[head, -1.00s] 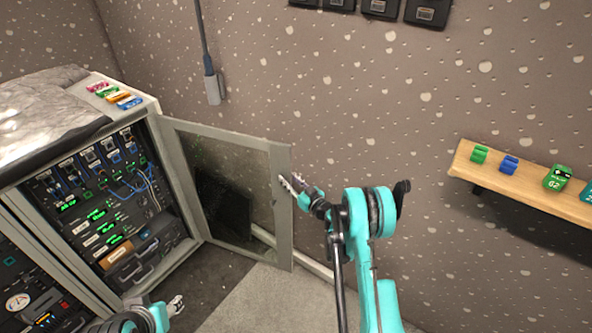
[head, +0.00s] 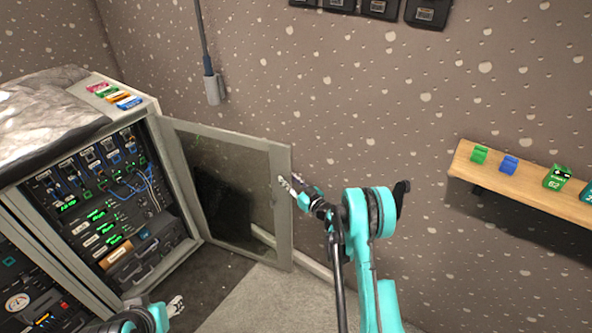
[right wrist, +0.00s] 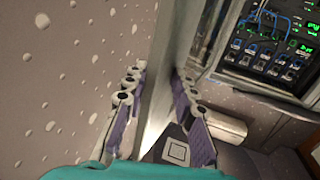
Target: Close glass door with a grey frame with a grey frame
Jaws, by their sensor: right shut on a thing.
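The glass door with a grey frame (head: 283,220) stands wide open, swung out to the right of the rack cabinet (head: 105,215). My right gripper (head: 290,187) is at the door's free edge, a little above mid-height. In the right wrist view, the right gripper (right wrist: 155,105) has one finger on each side of the door's frame edge (right wrist: 168,70) and is shut on it. The left gripper (head: 172,305) shows at the bottom left, low in front of the cabinet; its jaws are too small to judge.
A wooden shelf (head: 520,180) with small green and blue items juts from the wall at the right. Coloured clips (head: 115,95) lie on the cabinet top. The carpet (head: 245,300) before the door looks clear.

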